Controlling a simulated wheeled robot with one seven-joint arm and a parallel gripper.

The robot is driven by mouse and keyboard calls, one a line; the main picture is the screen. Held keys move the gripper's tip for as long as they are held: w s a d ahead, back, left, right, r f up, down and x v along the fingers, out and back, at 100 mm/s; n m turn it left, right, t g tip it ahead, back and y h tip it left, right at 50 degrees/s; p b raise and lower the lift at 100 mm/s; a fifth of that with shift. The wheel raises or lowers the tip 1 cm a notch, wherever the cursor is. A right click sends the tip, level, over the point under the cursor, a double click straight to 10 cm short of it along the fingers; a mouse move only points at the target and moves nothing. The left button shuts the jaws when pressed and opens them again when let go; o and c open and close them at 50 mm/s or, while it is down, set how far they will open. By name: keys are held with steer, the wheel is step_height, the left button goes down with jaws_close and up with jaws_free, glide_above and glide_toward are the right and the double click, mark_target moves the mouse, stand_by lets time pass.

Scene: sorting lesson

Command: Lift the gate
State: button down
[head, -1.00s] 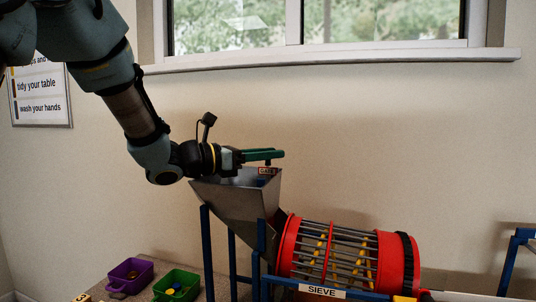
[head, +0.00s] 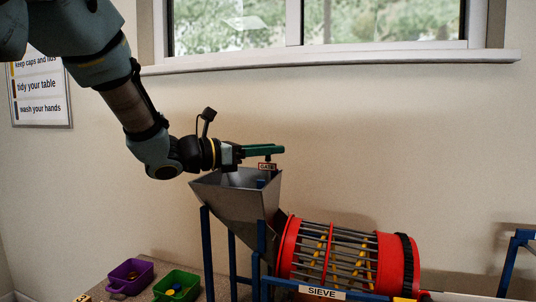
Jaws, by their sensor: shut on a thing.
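The gate shows as a small tag marked GATE (head: 266,167) at the top right of the grey metal hopper (head: 233,204). My gripper (head: 272,150) is right above the tag, with its green fingers level and pointing right. It is shut on the gate's top, just above the tag. A small blue part (head: 261,183) shows inside the hopper mouth under the tag. The lower part of the gate is hidden by the hopper wall.
A red sieve drum (head: 345,256) with grey bars lies right of the hopper on a blue frame, above a SIEVE label (head: 322,293). A purple bin (head: 130,276) and a green bin (head: 177,285) stand at the lower left. A wall and window sill (head: 340,58) are behind.

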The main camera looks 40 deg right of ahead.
step_height(320, 180, up, 6)
steer(key=shift+r+p, duration=0.25)
steer(key=shift+p, duration=0.35)
steer(key=c, duration=0.5)
jaws_free()
steer(key=shift+c, duration=0.2)
steer(key=shift+f, duration=0.1)
steer(key=shift+a, duration=0.25)
steer(key=b+v, duration=0.3)
steer(key=v, duration=0.7)
steer(key=shift+w+a, duration=0.1)
